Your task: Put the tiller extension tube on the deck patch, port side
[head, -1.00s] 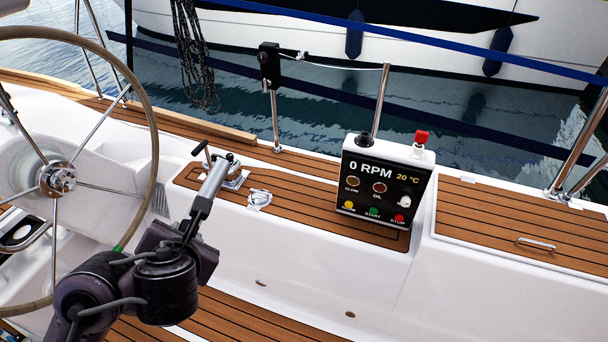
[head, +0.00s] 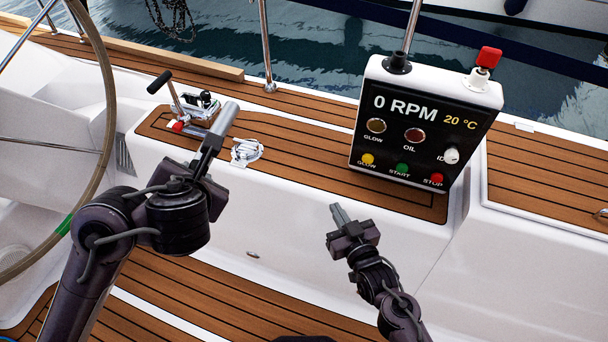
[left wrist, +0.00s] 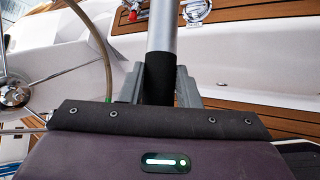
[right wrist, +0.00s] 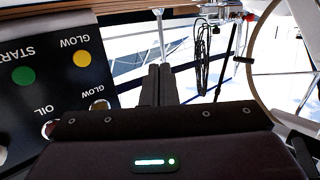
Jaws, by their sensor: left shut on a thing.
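The tiller extension tube (head: 224,119) is a silver tube with a black grip. My left gripper (head: 207,160) is shut on the black grip, and the tube points up and away. In the left wrist view the tube (left wrist: 162,28) rises from between the fingers. The tube's far end overlaps the teak deck strip (head: 300,165) in the picture; I cannot tell whether it touches. Which part of the teak is the deck patch is not marked. My right gripper (head: 338,213) is shut and empty in front of the white seat side. Its fingers (right wrist: 158,85) lie together in the right wrist view.
An engine control panel (head: 425,120) stands on the teak at right. The steering wheel (head: 105,110) is at left. Teak between line and panel is bare.

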